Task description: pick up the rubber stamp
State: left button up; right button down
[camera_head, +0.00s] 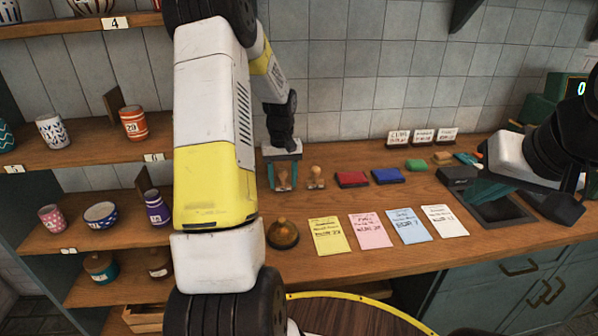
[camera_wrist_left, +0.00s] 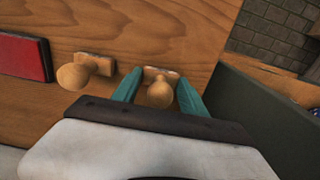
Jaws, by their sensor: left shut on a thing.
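Two rubber stamps with round wooden handles stand at the back of the wooden counter. My left gripper (camera_head: 283,178) points down at the left-hand rubber stamp (camera_head: 283,181), with its teal fingers on either side of it. In the left wrist view my left gripper (camera_wrist_left: 160,96) is shut on this stamp (camera_wrist_left: 159,93), whose knob shows between the fingers. The other stamp (camera_head: 316,177) stands just to its right and also shows in the left wrist view (camera_wrist_left: 78,74), free of the gripper. My right gripper (camera_head: 486,189) is low at the counter's right; its finger opening is unclear.
A red ink pad (camera_head: 351,179) and a blue ink pad (camera_head: 388,175) lie right of the stamps. A brass bell (camera_head: 283,234) and several cards, including a yellow card (camera_head: 328,236), lie in front. Shelves with numbered pottery stand at the left.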

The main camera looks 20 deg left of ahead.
aim_at(283, 170)
pick_arm(q)
jog(key=shift+r, duration=0.55)
notch_tip(283, 170, up, 2)
jog(key=shift+r, duration=0.15)
jog(key=s+d, duration=0.1)
jog(key=d, duration=0.4)
jog(key=s+d+r, duration=0.1)
jog(key=s+d, duration=0.1)
jog(key=d, duration=0.3)
jog(key=s+d, duration=0.1)
jog(key=d, duration=0.4)
jog(key=shift+s+d+r, duration=0.15)
jog(key=shift+s+r, duration=0.1)
jog(key=shift+s, duration=0.15)
